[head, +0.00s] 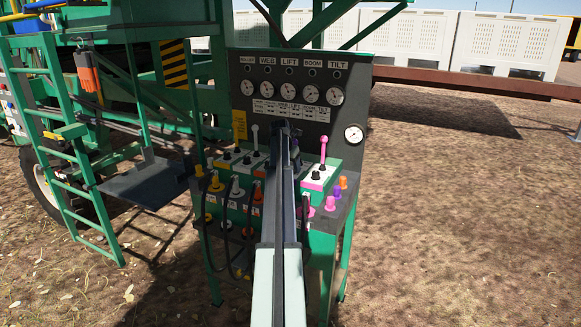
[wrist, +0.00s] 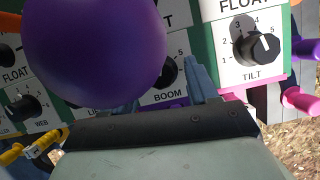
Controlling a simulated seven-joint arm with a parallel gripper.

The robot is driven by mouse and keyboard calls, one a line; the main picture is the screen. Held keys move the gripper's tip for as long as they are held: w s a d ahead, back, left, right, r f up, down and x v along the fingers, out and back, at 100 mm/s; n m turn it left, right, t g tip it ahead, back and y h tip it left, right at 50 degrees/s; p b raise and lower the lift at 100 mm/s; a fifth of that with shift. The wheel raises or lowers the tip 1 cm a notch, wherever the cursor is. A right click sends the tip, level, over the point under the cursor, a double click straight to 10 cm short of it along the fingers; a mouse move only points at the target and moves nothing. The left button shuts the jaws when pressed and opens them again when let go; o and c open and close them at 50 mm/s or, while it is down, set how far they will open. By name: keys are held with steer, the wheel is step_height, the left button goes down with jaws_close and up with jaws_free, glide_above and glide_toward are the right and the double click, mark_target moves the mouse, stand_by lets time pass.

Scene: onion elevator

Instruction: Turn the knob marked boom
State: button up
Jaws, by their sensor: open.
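The knob marked BOOM (wrist: 170,71) is a black dial with numbers on a white and green panel in the wrist view. A large purple ball (wrist: 92,50) close to the camera hides its left part. My gripper (wrist: 160,88) is open, with blue fingers low in the wrist view; the right finger is just right of the boom knob and the left one is partly behind the ball. I see no contact with the knob. In the head view my arm reaches to the control stand, covering its middle, and I cannot make out the boom knob there.
The TILT knob (wrist: 257,43) is right of the boom knob, and the WEB knob (wrist: 22,107) is at the left. A pink lever (head: 323,150) and orange, purple and pink handles stand right of my arm. A gauge board (head: 290,75) rises behind. Open ground lies right.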

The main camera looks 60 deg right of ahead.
steer(key=shift+c, duration=0.4)
steer(key=c, duration=1)
steer(key=shift+m, duration=0.3)
steer(key=m+g, duration=0.1)
steer(key=m, duration=0.2)
steer(key=shift+w+y, duration=0.15)
steer(key=shift+y, duration=0.15)
steer(key=shift+d+m+g+y, duration=0.1)
steer(key=shift+m+g+y, duration=0.5)
steer(key=shift+m, duration=1.4)
steer(key=shift+g, duration=0.3)
